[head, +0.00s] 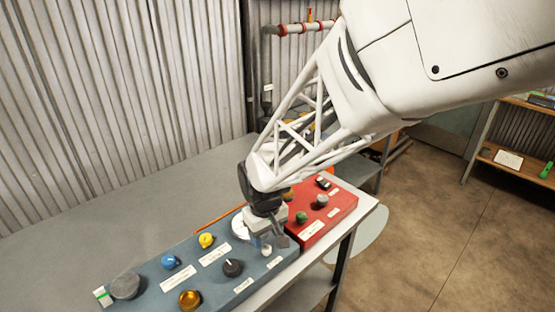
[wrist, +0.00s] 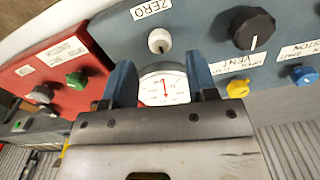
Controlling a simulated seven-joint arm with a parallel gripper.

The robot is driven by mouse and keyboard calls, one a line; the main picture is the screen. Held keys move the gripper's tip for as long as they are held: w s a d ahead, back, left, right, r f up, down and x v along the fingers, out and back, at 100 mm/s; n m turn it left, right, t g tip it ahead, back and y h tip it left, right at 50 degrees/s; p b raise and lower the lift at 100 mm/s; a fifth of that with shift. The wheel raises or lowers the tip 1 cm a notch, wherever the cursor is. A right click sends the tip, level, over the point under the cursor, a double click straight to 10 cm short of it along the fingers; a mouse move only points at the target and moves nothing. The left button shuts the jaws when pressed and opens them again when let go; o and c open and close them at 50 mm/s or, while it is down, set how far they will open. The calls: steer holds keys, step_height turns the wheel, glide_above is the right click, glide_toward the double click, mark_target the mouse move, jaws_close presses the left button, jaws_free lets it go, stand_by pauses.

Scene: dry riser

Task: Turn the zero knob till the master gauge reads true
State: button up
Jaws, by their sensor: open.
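The zero knob (wrist: 159,41) is a small white knob under a ZERO label on the blue-grey panel; in the head view the white knob (head: 266,250) shows just below my gripper. The master gauge (wrist: 163,88) is a round white dial with a red needle, partly hidden by my gripper's body; its scale is too small to read.
The blue-grey panel (head: 207,270) also bears a black knob (head: 232,268), a yellow knob (head: 206,240), a blue knob (head: 169,262) and a brass knob (head: 190,299). A red panel (head: 340,207) with more knobs adjoins it.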

mark_target(266, 248)
steer(key=shift+f, duration=2.15)
steer(key=c, duration=0.9)
